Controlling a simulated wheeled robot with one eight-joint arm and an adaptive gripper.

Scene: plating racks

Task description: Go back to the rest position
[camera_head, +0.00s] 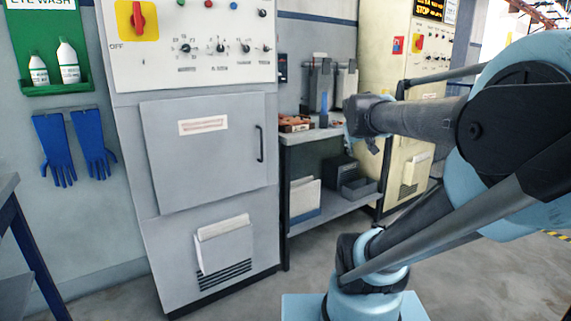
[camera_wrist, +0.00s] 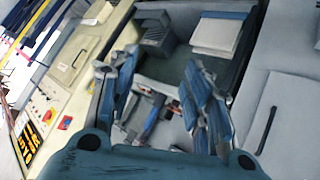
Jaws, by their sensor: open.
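My gripper (camera_wrist: 160,98) is open in the wrist view, with its two blue-grey fingers spread apart and nothing between their tips. Behind the fingers the wrist view looks down, at a slant, on the workbench and the things on it. In the head view my arm reaches in from the right, and its wrist end is at the bench's right end. The gripper's fingers are mostly hidden there behind the wrist. I cannot tell the exact gap between the fingers and the bench.
The workbench (camera_head: 333,131) carries orange-brown parts (camera_head: 294,123) and an upright blue item (camera_head: 323,108). Grey bins (camera_head: 358,188) sit on its lower shelf. A grey cabinet (camera_head: 210,150) stands left, a cream cabinet (camera_head: 408,180) right. Floor (camera_head: 240,300) in front is clear.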

